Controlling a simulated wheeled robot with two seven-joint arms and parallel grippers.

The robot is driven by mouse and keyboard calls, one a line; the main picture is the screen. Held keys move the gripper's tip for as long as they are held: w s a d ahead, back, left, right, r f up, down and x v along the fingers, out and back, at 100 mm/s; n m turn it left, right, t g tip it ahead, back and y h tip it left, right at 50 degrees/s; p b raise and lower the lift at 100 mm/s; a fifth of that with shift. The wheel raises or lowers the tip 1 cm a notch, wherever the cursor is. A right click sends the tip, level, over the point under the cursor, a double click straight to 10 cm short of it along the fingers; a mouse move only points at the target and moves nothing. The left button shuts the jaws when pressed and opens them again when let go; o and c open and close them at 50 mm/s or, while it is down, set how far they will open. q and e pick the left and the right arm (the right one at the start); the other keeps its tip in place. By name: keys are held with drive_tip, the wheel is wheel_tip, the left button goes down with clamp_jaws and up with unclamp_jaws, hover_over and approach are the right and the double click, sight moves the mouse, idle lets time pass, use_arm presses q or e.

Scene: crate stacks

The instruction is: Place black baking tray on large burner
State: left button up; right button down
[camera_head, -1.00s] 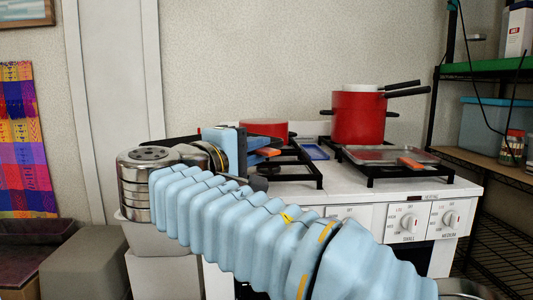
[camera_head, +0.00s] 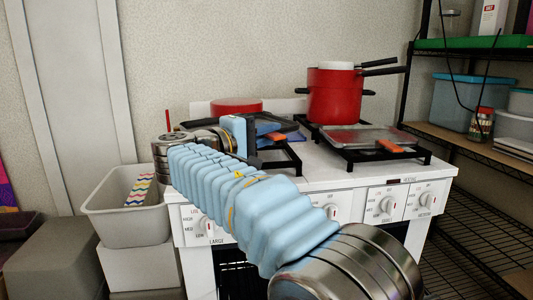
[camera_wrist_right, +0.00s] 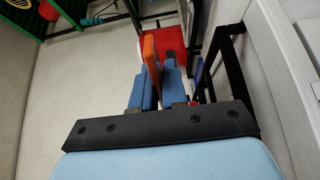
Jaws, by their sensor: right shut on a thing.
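The black baking tray (camera_head: 288,123) seems to be the dark, flat shape behind my right gripper, over the left side of the stove. My arm and gripper hide most of it. My right gripper (camera_head: 262,132) is shut, with an orange piece like a handle (camera_wrist_right: 149,48) between its blue fingers in the right wrist view. The tray body is not clear there. The large burner appears to be the left black grate (camera_head: 287,162), partly hidden under the gripper. I cannot tell whether the tray touches it. My left gripper is not in view.
A tall red pot (camera_head: 334,96) stands at the back right of the stove. A flat grey pan with an orange piece (camera_head: 388,146) sits on the right front grate. A low red pot (camera_head: 236,105) is behind the gripper. A grey bin (camera_head: 112,214) stands left.

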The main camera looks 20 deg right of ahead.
drive_tip(key=f, duration=0.1)
drive_tip(key=w+f, duration=0.1)
drive_tip(key=f, duration=0.1)
drive_tip(key=w+f, duration=0.1)
drive_tip(key=f, duration=0.1)
drive_tip(key=shift+w+d+f, duration=0.15)
drive_tip(key=shift+d+f, duration=0.05)
drive_tip(key=shift+d, duration=0.2)
drive_tip(key=shift+f, duration=0.25)
drive_tip(key=shift+f, duration=0.15)
drive_tip(key=c, duration=1.4)
unclamp_jaws()
